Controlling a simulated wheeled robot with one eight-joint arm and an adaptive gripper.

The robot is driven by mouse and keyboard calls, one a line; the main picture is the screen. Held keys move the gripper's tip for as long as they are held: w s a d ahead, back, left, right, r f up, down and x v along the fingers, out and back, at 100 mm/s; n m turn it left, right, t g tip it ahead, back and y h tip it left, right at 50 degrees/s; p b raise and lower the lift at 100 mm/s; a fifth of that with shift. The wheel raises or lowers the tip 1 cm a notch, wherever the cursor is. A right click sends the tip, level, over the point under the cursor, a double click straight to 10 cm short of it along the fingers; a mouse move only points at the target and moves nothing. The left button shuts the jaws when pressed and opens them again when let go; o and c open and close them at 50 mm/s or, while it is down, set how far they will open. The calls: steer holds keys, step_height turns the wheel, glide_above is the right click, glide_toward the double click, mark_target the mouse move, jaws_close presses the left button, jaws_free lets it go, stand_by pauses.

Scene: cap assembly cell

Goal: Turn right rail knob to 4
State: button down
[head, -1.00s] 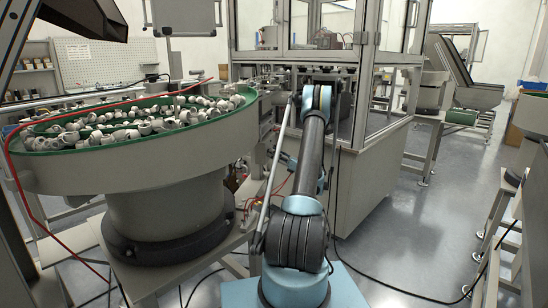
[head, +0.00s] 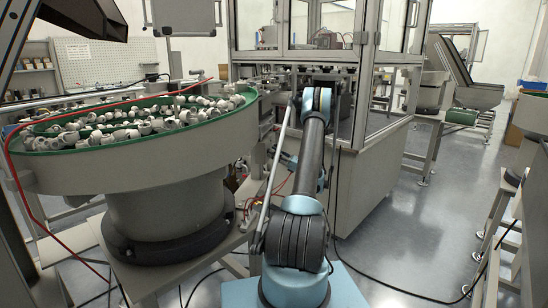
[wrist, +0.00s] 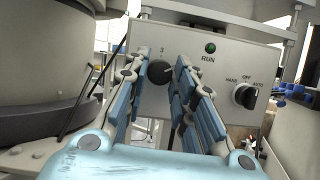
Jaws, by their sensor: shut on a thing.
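In the wrist view, a black round rail knob (wrist: 159,72) sits on a light grey control panel (wrist: 225,68). The digit 3 is printed above it. A small pale mark shows on the knob's right side; other scale digits are hidden by the fingers. My gripper (wrist: 161,77) reaches to the panel with its blue and grey fingers on both sides of the knob, shut on it. In the head view my gripper and the knob are hidden behind my arm and the machine.
On the same panel are a green RUN lamp (wrist: 210,47) and a black HAND/OFF/AUTO selector (wrist: 245,96), close to the right finger. In the head view a bowl feeder (head: 130,165) full of white caps stands left of my arm, with a glazed machine cabinet (head: 375,170) at right.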

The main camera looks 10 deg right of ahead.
steer(key=c, duration=1.3)
jaws_free()
steer(key=shift+c, duration=0.2)
steer(key=v, duration=1.2)
steer(key=shift+f, duration=0.1)
